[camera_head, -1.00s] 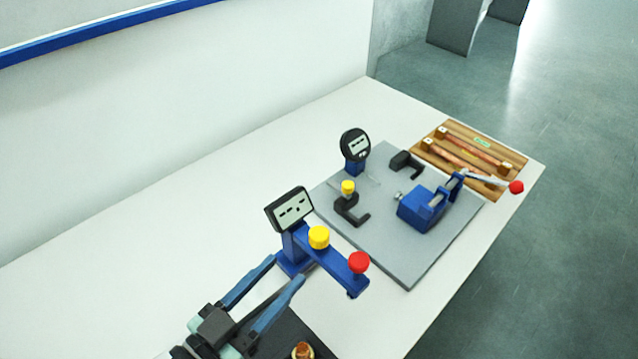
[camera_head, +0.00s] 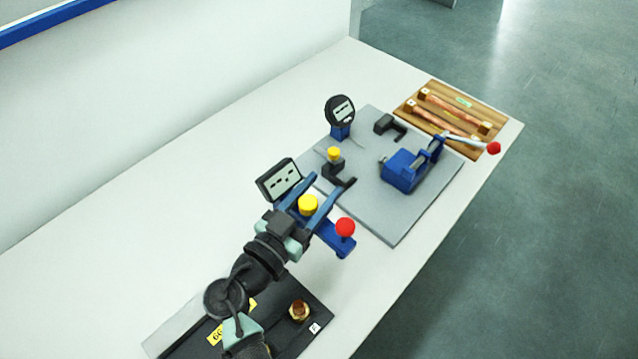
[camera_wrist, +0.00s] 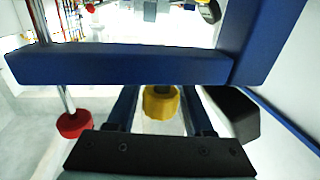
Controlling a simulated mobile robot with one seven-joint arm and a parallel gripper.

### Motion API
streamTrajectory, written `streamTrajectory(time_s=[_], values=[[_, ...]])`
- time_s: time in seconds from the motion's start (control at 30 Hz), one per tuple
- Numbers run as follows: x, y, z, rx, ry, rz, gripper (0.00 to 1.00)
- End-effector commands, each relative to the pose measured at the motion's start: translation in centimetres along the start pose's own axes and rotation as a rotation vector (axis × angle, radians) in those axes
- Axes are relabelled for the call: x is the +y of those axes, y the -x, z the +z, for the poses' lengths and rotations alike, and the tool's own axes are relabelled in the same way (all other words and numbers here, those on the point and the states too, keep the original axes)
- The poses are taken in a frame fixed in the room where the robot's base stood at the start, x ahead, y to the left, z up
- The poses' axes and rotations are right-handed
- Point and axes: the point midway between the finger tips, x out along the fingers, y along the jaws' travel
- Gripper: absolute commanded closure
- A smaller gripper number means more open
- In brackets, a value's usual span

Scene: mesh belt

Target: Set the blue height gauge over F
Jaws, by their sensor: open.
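The blue height gauge (camera_head: 335,243) stands on the white bench, with a dark digital display, a yellow knob (camera_head: 308,204) and a red knob (camera_head: 345,227). My gripper (camera_head: 322,186) is open, its fingers reaching over the gauge on either side of the yellow knob. In the wrist view the yellow knob (camera_wrist: 160,103) sits between the two fingers, with the gauge's blue arm (camera_wrist: 120,65) across the view; I cannot tell whether the fingers touch it. A small white label, too small to read surely, lies beside a copper-coloured fitting (camera_head: 299,310) on a black plate (camera_head: 285,338).
A grey plate (camera_head: 400,225) behind the gauge carries a round dial gauge (camera_head: 340,112), a black bracket with a yellow knob (camera_head: 338,170), another black bracket (camera_head: 388,126) and a blue clamp (camera_head: 405,170). A wooden tray (camera_head: 408,108) holds copper bars. Bench left is clear.

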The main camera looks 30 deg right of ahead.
Motion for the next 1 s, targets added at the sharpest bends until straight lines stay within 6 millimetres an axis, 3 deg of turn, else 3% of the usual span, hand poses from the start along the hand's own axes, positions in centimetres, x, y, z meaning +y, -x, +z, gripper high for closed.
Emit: streamTrajectory(time_s=[0.3,0.6,1.0], values=[[0.00,-0.25,0.01,0.000,0.000,0.000,0.50],[0.00,-0.22,0.01,0.000,0.000,0.000,1.00],[0.00,-0.20,0.02,0.000,0.001,0.000,1.00]])
